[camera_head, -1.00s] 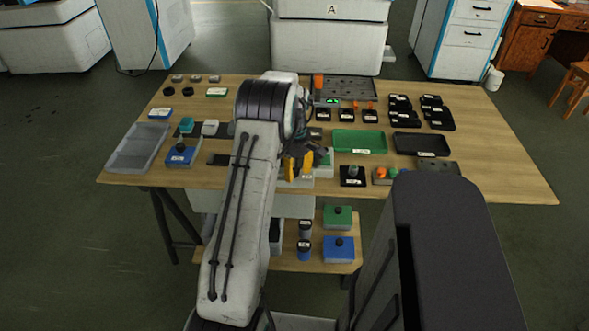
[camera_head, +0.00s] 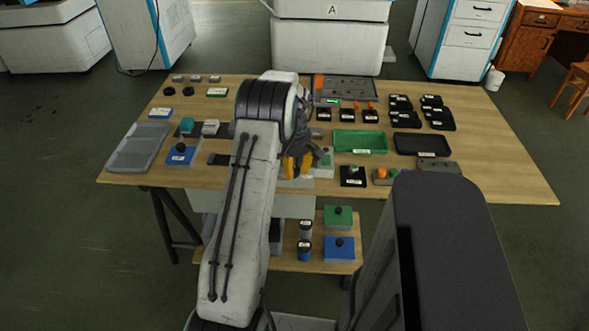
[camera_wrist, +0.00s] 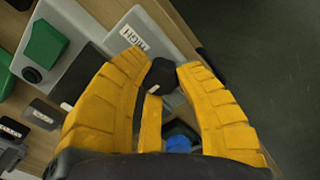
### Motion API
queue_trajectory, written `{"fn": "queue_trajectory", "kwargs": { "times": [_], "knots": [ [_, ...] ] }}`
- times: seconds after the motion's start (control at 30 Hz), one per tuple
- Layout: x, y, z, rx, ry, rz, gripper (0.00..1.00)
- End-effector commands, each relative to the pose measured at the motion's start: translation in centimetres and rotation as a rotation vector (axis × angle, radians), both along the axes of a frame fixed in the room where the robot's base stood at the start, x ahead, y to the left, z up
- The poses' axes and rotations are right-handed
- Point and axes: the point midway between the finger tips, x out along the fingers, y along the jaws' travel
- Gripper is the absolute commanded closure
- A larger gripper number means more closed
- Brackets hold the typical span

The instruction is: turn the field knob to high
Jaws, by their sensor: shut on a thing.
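A black knob (camera_wrist: 162,74) shows between the yellow fingertips of my gripper (camera_wrist: 167,70) in the wrist view, and the gripper is shut on it. The knob sits by a light grey panel (camera_wrist: 160,48) that carries a white label reading HIGH (camera_wrist: 139,38), just past the fingertips. Where the knob points cannot be told, as the fingers cover much of it. In the head view my gripper (camera_head: 294,165) is over the front middle of the table, and the knob is hidden behind it.
A grey box with a green top part (camera_wrist: 45,45) stands beside the panel. In the head view a green tray (camera_head: 360,142), a dark tray (camera_head: 421,145) and a blue box (camera_head: 180,155) are on the table. A lower shelf (camera_head: 290,265) holds several boxes.

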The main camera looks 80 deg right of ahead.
Motion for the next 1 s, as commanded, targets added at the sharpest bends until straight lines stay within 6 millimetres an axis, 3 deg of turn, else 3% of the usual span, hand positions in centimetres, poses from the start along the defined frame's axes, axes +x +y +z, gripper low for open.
{"fn": "queue_trajectory", "kwargs": {
  "times": [1.0],
  "knots": [
    [-0.01, 0.46, -0.40, 0.013, 0.003, -0.889, 1.00]
  ]
}}
